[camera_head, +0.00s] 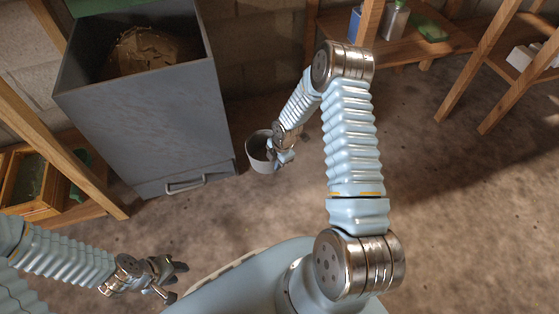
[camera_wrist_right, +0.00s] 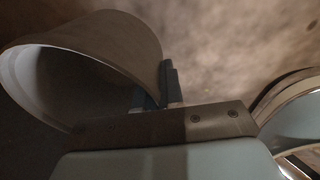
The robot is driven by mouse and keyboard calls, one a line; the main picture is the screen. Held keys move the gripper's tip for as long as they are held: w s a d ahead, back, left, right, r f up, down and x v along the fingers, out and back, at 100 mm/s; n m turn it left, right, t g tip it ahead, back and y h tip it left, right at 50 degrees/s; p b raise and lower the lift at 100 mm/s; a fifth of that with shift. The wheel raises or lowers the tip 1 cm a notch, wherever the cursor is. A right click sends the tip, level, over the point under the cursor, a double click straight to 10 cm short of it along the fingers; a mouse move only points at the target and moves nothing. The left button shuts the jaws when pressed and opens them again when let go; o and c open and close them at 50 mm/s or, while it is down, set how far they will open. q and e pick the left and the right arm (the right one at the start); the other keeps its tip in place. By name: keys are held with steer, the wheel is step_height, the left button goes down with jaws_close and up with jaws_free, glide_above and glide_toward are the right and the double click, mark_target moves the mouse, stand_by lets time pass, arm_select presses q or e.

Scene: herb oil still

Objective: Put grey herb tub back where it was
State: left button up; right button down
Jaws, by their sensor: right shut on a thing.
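The grey herb tub (camera_head: 259,153) is in the head view, close to the right side of the large grey bin. It looks round and open-topped, and I see no herbs in it. My right gripper (camera_head: 280,157) is shut on the tub's wall at its right side. In the right wrist view the tub (camera_wrist_right: 120,35) lies at upper left, with the right gripper's fingers (camera_wrist_right: 158,88) on its wall. Whether the tub touches the floor is hard to tell. My left gripper (camera_head: 172,279) is open and empty at the lower left.
The grey bin (camera_head: 150,120) with a handle at its foot and brown matter inside stands left of the tub. A wooden shelf with a crate (camera_head: 35,185) is at far left. Wooden shelves (camera_head: 440,45) stand at the back right. The floor (camera_head: 450,200) at right is clear.

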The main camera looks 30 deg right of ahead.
steer(key=w+d+f, duration=0.2)
steer(key=w+d+f+b, duration=0.1)
steer(key=w+d+f, duration=0.1)
steer(key=f, duration=0.1)
steer(key=w+d+f+b, duration=0.1)
steer(key=d+f, duration=0.1)
steer(key=shift+w+f, duration=0.35)
steer(key=shift+w, duration=0.05)
steer(key=shift+f, duration=1.45)
steer(key=shift+f+b, duration=0.1)
steer(key=shift+b, duration=0.25)
steer(key=c, duration=1.7)
jaws_free()
steer(key=o, duration=0.4)
steer(key=shift+o, duration=0.2)
